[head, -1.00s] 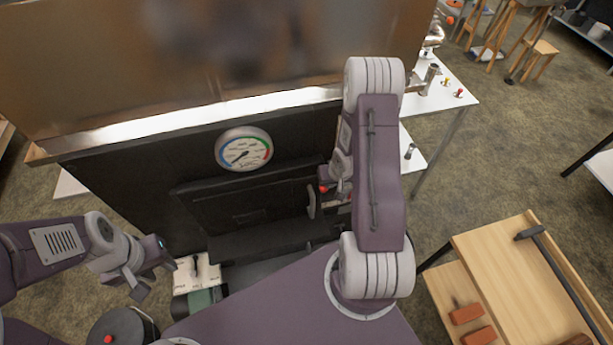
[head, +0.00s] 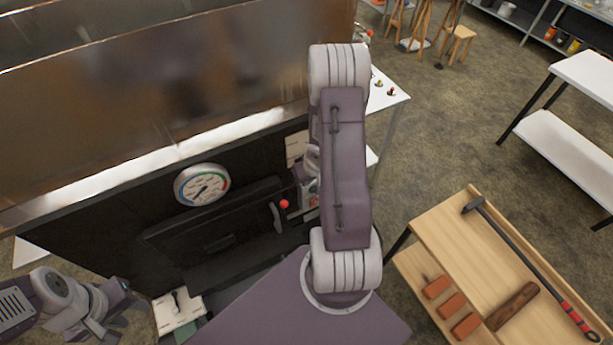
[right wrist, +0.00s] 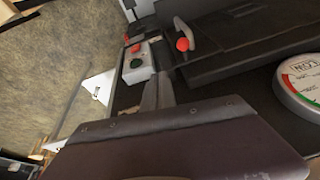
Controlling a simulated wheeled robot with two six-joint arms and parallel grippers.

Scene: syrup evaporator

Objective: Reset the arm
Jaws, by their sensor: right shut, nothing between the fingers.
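My right arm rises across the middle of the head view and bends forward over the evaporator's black front. Its gripper (head: 312,160) is mostly hidden behind the arm there. In the right wrist view the right gripper (right wrist: 157,92) is shut and empty, with its fingers pointing toward a grey control box (right wrist: 138,64) with red and green buttons. I cannot tell whether they touch it.
The black firebox door (head: 220,222) has a handle and a red knob (head: 284,204), with a round gauge (head: 202,185) above. Open floor lies between the cart and the white table (head: 590,75).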

